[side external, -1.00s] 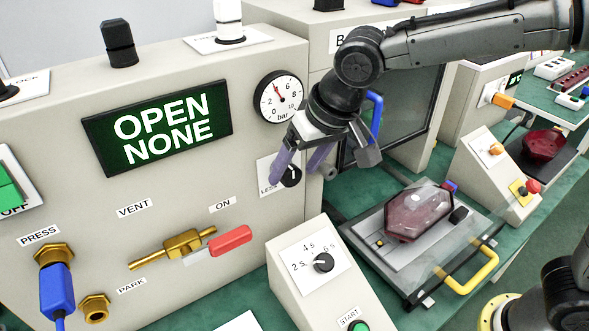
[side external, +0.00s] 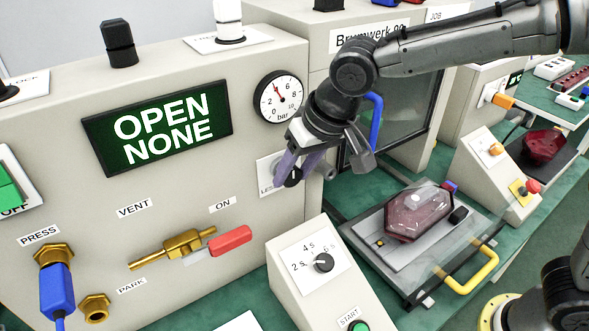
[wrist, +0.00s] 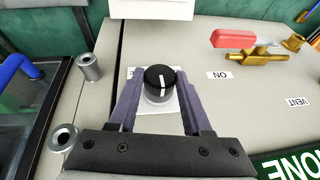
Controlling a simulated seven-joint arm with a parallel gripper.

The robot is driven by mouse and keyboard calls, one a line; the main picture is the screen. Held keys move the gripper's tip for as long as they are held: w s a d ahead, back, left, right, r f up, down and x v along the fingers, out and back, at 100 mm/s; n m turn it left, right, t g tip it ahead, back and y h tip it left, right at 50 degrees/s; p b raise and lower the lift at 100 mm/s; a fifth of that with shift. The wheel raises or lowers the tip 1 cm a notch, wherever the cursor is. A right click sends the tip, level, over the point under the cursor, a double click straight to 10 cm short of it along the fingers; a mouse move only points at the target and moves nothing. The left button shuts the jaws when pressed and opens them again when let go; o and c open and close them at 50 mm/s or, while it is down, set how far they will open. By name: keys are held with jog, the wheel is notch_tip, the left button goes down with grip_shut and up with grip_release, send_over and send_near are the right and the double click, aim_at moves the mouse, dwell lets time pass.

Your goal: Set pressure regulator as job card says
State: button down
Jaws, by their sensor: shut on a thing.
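The pressure regulator knob (wrist: 161,84) is black with a white pointer line and sits on a white plate. In the side view the knob (side external: 293,176) is partly hidden by my fingers. My gripper (side external: 299,167) is at the knob; in the wrist view my gripper (wrist: 160,92) has one purple finger on each side of it and is shut on it. The round pressure gauge (side external: 281,97), marked in bar, hangs above, its needle pointing up and slightly left. A white card marked JOB (side external: 447,14) shows at the top right; its smaller text is unreadable.
The green display (side external: 157,128) reads OPEN NONE. A brass valve with a red handle (side external: 230,240) is left of the knob. A timer box (side external: 318,262) and a clear-lidded fixture with a red lamp (side external: 418,214) stand below and right.

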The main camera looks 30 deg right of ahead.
jog(key=shift+d+y, duration=0.1)
jog(key=shift+y, duration=0.3)
jog(key=shift+d+m+y, duration=0.15)
jog(key=shift+m+y, duration=0.05)
jog(key=shift+y, duration=0.55)
jog(key=shift+d+m+y, duration=0.15)
jog(key=shift+m+y, duration=0.05)
jog(key=shift+y, duration=0.55)
jog(key=shift+d+f+m+y, duration=0.15)
jog(key=shift+m+y, duration=0.15)
jog(key=shift+y, duration=1)
jog(key=shift+c, duration=1.7)
grip_release()
jog(key=shift+f, duration=0.1)
jog(key=v, duration=1.3)
jog(key=shift+s+d, duration=0.3)
jog(key=shift+d, duration=0.1)
